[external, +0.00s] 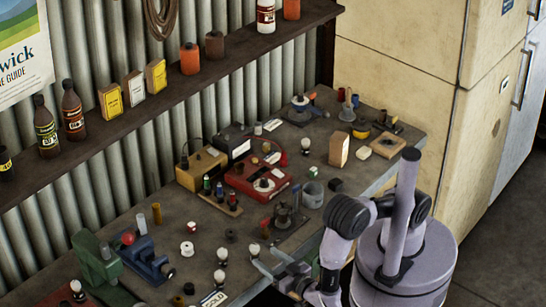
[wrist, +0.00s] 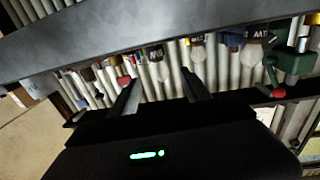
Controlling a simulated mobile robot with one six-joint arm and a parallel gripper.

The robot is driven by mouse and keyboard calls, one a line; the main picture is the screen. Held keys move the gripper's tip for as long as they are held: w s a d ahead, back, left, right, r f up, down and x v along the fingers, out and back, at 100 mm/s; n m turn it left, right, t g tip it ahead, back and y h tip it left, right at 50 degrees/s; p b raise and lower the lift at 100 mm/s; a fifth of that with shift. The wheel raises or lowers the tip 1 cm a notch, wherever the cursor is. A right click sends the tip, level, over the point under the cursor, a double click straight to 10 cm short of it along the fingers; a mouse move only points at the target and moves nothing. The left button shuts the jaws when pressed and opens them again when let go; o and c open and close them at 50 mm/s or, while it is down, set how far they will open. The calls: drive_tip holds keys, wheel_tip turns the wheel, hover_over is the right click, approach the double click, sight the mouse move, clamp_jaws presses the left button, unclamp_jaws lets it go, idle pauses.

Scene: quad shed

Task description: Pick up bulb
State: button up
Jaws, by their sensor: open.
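Several white round bulbs stand on the workbench in the external view. One bulb (external: 254,250) is close to my gripper (external: 270,262), two more bulbs (external: 220,276) are at the front edge, and another bulb (external: 305,144) is farther back. One more bulb (external: 77,288) is at the lower left. My gripper is at the bench's front edge, open, with nothing seen between its fingers. In the wrist view my gripper (wrist: 160,88) shows two dark, spread fingers.
The bench (external: 345,210) is crowded with small items. A red device (external: 258,178), a blue vise (external: 143,258) and a green tool (external: 97,258) stand on it. A shelf (external: 150,103) with bottles and boxes runs above. Pale cabinets (external: 400,70) stand at the right.

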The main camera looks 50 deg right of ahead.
drive_tip(key=w, duration=0.3)
drive_tip(key=w+b, duration=0.1)
drive_tip(key=w, duration=0.2)
drive_tip(key=w+d+b, duration=0.1)
drive_tip(key=w, duration=0.2)
drive_tip(key=shift+w+r, duration=0.1)
drive_tip(key=shift+w, duration=0.15)
drive_tip(key=shift+r, duration=0.1)
clamp_jaws()
